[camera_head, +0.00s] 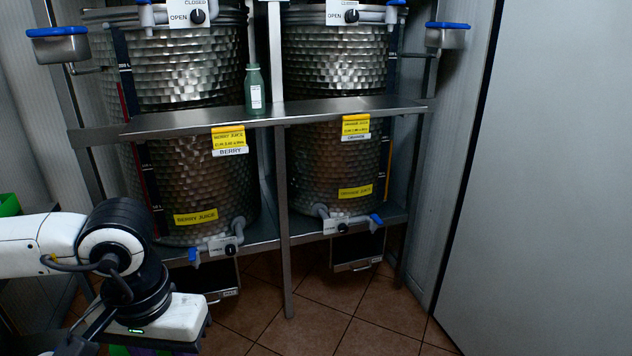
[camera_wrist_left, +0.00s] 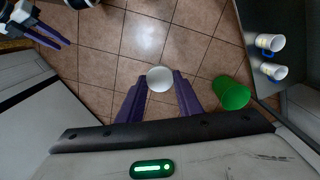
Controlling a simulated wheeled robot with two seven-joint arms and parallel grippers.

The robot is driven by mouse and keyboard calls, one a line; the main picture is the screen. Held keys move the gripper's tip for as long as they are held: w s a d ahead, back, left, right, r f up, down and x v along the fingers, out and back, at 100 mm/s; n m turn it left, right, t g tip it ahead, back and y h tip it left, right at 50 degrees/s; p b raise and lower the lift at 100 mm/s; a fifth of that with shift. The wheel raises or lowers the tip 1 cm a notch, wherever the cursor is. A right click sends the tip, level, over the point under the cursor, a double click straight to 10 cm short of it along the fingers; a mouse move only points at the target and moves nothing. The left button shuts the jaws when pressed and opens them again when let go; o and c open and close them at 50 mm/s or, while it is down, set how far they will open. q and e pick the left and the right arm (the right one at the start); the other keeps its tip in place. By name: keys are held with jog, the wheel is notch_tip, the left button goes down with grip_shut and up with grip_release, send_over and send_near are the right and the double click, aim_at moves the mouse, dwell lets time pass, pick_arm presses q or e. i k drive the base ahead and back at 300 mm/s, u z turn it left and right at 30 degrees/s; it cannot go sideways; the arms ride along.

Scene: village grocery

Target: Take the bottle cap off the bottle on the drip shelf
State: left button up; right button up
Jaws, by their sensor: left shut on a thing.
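The green bottle (camera_head: 254,92) with a white label stands upright on the steel drip shelf (camera_head: 190,121), between the two tanks. Its top is too small to tell whether a cap is on it. My left gripper (camera_wrist_left: 159,88) is shut on a round white thing (camera_wrist_left: 160,78), seen end-on between its purple fingers in the left wrist view. Whether this is a cap or a cup is unclear. In the head view this gripper is low at the left, far from the bottle and mostly cut off. My right gripper (camera_wrist_left: 52,34) shows small at the upper left of the wrist view.
Two hammered steel tanks (camera_head: 195,70) stand behind the shelf, with yellow labels and taps. A green cup (camera_wrist_left: 232,93) is beside my left fingers in the wrist view. White cups (camera_wrist_left: 270,42) are at its right edge. The tiled floor (camera_head: 315,300) in front is clear.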

aim_at(254, 85)
jog(key=z, duration=0.55)
jog(key=i, duration=1.4)
jog(key=u, duration=0.55)
